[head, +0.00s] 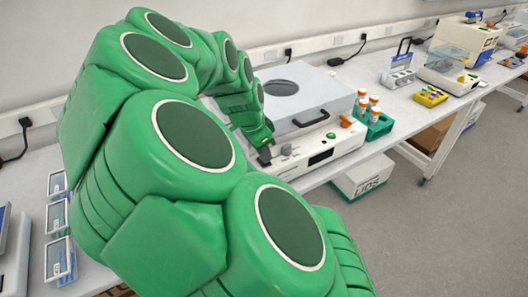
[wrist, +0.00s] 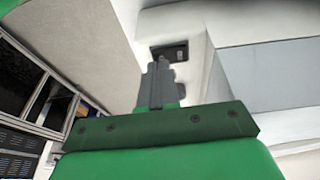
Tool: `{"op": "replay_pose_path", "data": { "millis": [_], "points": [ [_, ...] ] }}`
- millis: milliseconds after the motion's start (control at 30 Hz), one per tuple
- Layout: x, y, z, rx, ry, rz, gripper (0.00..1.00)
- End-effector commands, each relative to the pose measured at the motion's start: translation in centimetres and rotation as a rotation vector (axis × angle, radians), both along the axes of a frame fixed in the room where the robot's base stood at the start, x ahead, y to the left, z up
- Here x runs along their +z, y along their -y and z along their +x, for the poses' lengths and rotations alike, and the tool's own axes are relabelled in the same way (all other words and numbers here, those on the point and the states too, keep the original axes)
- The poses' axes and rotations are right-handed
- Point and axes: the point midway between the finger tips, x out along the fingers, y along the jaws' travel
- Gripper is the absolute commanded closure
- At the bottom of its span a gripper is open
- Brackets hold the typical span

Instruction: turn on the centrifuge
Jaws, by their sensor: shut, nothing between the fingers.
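The centrifuge (head: 305,88) is a white and grey box on the bench in the head view. Its lid is down, with a round window and a dark handle, and its front panel has a dark display and a few knobs. My gripper (head: 264,157) is at the left of its front panel, partly hidden by my green arm. In the wrist view my gripper (wrist: 160,68) is shut and empty. Its tips are just below a small dark recessed rocker switch (wrist: 169,51) on a pale surface. I cannot tell whether the tips touch it or which way it is set.
A green rack (head: 378,126) with orange-capped bottles stands right of the centrifuge. Small blue-rimmed trays (head: 60,258) are at the left. A yellow rack (head: 431,97) and other instruments stand farther along the bench. A white box (head: 361,176) sits below; the floor at right is clear.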

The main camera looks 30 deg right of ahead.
Motion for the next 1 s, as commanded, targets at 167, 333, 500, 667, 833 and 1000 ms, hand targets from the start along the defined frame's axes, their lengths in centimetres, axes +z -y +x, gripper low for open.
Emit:
{"op": "replay_pose_path", "data": {
  "millis": [167, 333, 500, 667, 833, 1000],
  "points": [
    [-0.4, -0.1, -0.3, -0.001, 0.037, 0.003, 1.00],
    [-0.7, 0.0, -0.3, 0.001, 0.073, 0.000, 1.00],
    [-0.7, 0.0, -0.3, 0.000, 0.072, 0.000, 1.00],
    [-0.6, 0.0, -0.1, -0.001, 0.071, 0.000, 1.00],
    [-0.5, 0.0, 0.4, -0.002, 0.070, 0.000, 1.00],
    [-0.3, 0.0, 1.0, 0.000, 0.070, 0.001, 1.00]
  ]
}}
